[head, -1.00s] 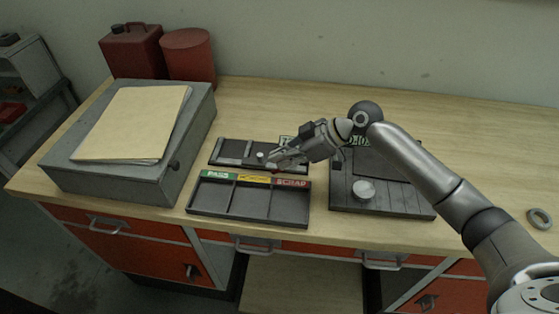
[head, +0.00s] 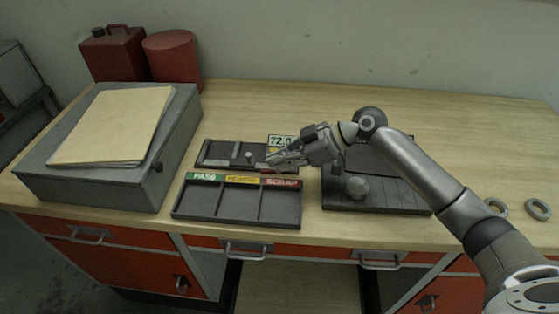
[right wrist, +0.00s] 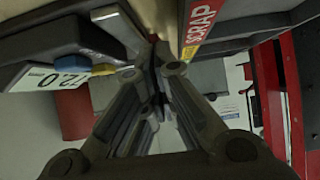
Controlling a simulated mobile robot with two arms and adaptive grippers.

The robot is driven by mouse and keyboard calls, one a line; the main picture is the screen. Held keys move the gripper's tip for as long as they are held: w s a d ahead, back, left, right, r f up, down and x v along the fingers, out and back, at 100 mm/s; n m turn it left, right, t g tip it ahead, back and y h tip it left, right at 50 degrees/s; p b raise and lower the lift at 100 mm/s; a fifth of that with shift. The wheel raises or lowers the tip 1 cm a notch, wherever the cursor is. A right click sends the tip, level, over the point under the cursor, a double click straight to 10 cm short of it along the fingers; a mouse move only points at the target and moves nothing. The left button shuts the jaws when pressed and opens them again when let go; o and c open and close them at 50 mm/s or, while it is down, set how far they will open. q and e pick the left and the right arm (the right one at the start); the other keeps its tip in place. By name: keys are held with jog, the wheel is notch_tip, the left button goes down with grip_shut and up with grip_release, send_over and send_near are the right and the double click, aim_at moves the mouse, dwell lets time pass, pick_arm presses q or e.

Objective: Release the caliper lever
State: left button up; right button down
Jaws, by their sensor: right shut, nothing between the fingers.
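The caliper (head: 232,152) is a dark bed with grey metal parts behind the sorting tray. A small upright post with a round top (head: 249,157) stands on it, perhaps its lever. Its readout (head: 283,140) shows 72.0, and the readout also shows in the right wrist view (right wrist: 58,78) beside blue and yellow buttons. My right gripper (head: 269,160) is shut and empty at the caliper's right end, just right of the post. In the right wrist view its fingertips (right wrist: 157,62) are together near a grey metal caliper part (right wrist: 121,30); contact is unclear. My left gripper is not in view.
The sorting tray (head: 235,222), with PASS, yellow and SCRAP labels, stands just in front. A dark plate (head: 400,200) with a round metal part (head: 357,187) lies to the right, under my right arm. A grey box (head: 95,190) is at left. Two rings (head: 538,209) lie far right.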

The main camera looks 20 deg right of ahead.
dwell(0.4)
jog(key=shift+a, duration=0.3)
jog(key=shift+a+f, duration=0.1)
jog(key=shift+a, duration=0.1)
